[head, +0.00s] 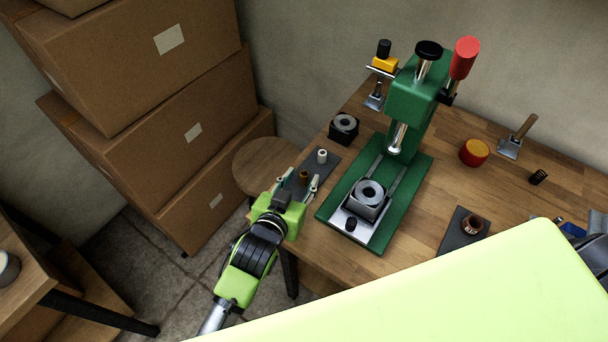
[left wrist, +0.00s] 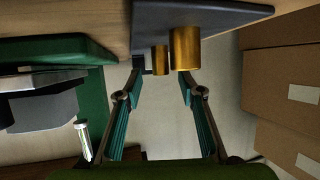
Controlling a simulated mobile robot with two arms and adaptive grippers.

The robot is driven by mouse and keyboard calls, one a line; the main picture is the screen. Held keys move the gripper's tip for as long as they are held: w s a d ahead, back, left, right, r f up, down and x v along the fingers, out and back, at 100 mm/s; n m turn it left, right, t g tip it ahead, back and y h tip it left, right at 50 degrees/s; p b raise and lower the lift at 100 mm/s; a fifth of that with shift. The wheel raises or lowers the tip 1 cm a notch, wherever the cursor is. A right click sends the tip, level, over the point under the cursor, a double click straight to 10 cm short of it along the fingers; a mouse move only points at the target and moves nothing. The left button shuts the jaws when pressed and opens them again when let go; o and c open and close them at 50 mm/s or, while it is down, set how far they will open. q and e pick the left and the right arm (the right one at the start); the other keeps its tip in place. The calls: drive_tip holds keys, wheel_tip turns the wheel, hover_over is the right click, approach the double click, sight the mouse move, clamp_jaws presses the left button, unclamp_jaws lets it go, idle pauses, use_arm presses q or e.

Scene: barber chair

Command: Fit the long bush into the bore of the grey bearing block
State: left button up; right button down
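The grey bearing block (head: 356,207) sits on the plate of the green press, its bore facing up below the ram. Brass bushes stand on a small dark mat (head: 325,167); one brass bush (head: 303,175) shows between my left fingertips in the head view. In the left wrist view I see a larger brass bush (left wrist: 185,48) and a smaller one (left wrist: 160,60); I cannot tell for sure which is the long bush. My left gripper (head: 301,180) is open, its teal fingers (left wrist: 158,92) apart and empty.
The green press (head: 412,92) stands right of the mat. Boxes (head: 170,100) are stacked left.

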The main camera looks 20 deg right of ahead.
sight(304, 173)
use_arm(q)
drive_tip(key=shift+x, duration=1.65)
clamp_jaws()
drive_tip(key=shift+r, duration=0.1)
